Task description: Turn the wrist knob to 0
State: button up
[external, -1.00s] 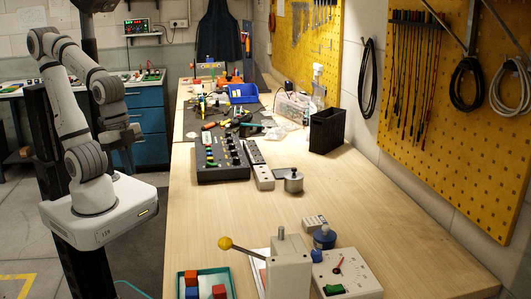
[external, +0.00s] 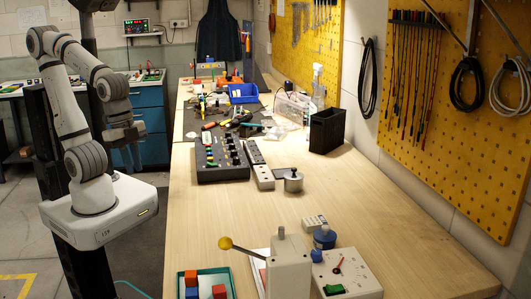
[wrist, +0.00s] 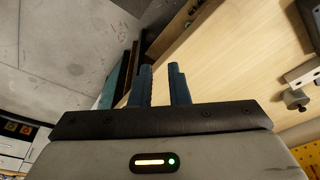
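A black control box (external: 222,174) with coloured sliders on its left and several dark knobs (external: 236,156) on its right lies on the bench. The labels are too small to read, so I cannot tell which knob is the wrist knob or where it points. My gripper (external: 134,136) is at the left, off the bench's left edge and well apart from the box. In the wrist view its two blue fingers (wrist: 162,80) stand apart with nothing between them.
The bench (external: 330,205) has clear wood in its middle. A lever device (external: 290,268), a dial box (external: 345,275) and a tray with coloured cubes (external: 183,270) stand near the front. A black bin (external: 327,130) stands behind, with tools and a blue bin (external: 243,93) further back.

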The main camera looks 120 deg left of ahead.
jog(key=o, duration=0.6)
jog(key=w+a+r+m, duration=0.1)
jog(key=w+a, duration=0.1)
jog(key=a, duration=0.1)
jog(key=w+a+m+g, duration=0.1)
jog(key=w+a, duration=0.1)
jog(key=a, duration=0.2)
jog(key=w+a+r+m, duration=0.1)
jog(key=w+a+m, duration=0.1)
jog(key=w+a, duration=0.1)
jog(key=shift+a+r+g, duration=0.3)
jog(key=shift+r+g, duration=0.05)
jog(key=shift+g, duration=0.05)
jog(key=shift+o, duration=0.2)
jog(key=w+a+m+h, duration=0.1)
jog(key=w+a+m, duration=0.1)
jog(key=a, duration=0.9)
jog(key=shift+w+a+m+g+h, duration=0.15)
jog(key=shift+a+m+g+h, duration=0.15)
jog(key=shift+m, duration=0.6)
jog(key=m+h, duration=0.3)
jog(key=m, duration=0.4)
send_near(234, 150)
jog(key=shift+x, duration=0.85)
jog(key=shift+t, duration=0.4)
jog(key=x, duration=0.7)
jog(key=shift+d+p, duration=0.1)
jog(key=shift+p, duration=0.25)
jog(key=shift+r, duration=0.1)
jog(key=shift+c, duration=0.3)
